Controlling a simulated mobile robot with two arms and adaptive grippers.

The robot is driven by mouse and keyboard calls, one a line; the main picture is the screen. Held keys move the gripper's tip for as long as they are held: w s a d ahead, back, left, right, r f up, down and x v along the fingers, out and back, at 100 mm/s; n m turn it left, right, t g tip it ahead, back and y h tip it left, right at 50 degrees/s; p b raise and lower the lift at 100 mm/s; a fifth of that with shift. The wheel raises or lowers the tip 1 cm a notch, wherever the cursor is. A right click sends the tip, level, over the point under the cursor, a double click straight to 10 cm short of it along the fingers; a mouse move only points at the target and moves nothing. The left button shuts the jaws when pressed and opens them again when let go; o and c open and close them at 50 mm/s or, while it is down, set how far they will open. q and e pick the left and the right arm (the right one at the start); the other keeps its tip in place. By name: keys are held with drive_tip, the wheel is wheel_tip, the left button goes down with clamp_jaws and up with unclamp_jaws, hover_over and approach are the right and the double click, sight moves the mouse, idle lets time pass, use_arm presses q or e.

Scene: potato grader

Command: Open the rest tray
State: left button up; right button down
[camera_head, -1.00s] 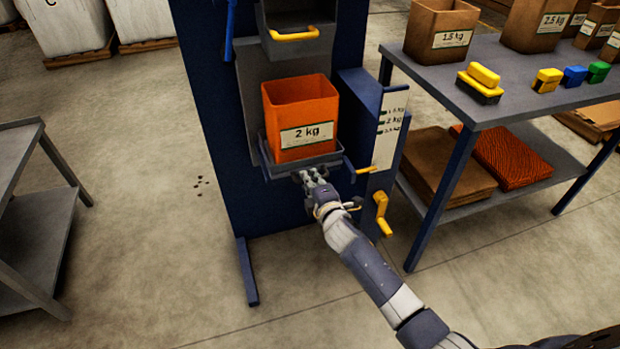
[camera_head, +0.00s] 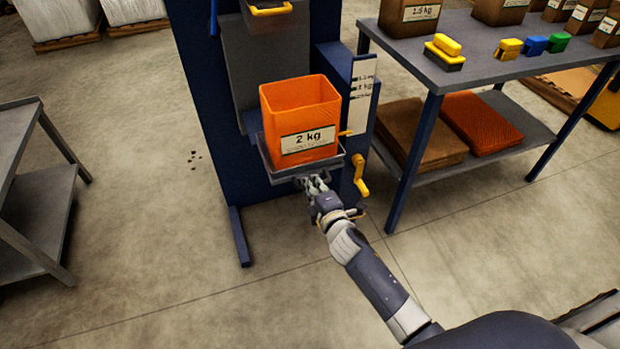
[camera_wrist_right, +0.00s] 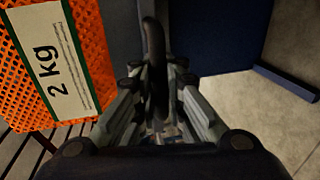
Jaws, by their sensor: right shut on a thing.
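The rest tray (camera_head: 284,177) is a grey shelf low on the front of the blue machine, and it stands out from the machine's face. An orange mesh bag marked 2 kg (camera_head: 300,110) stands upright on it. My right gripper (camera_head: 308,180) is at the tray's front edge. In the right wrist view my right gripper (camera_wrist_right: 157,120) is shut around a dark curved handle (camera_wrist_right: 156,50); the bag's label shows at the left there. The fingertips are partly hidden in the head view. My left gripper is not in view.
A yellow crank (camera_head: 360,175) is right of the tray. A grey table (camera_head: 480,60) with brown bags and coloured blocks stands at the right. A grey shelf cart (camera_head: 35,200) is at the left. The floor (camera_head: 170,270) in front is clear.

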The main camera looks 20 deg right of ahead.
drive_tip(key=shift+s, duration=0.15)
drive_tip(key=c, duration=1.7)
unclamp_jaws()
drive_tip(key=shift+s, duration=0.1)
drive_tip(key=v, duration=1.1)
drive_tip(key=shift+s+r, duration=0.15)
drive_tip(key=shift+s, duration=0.2)
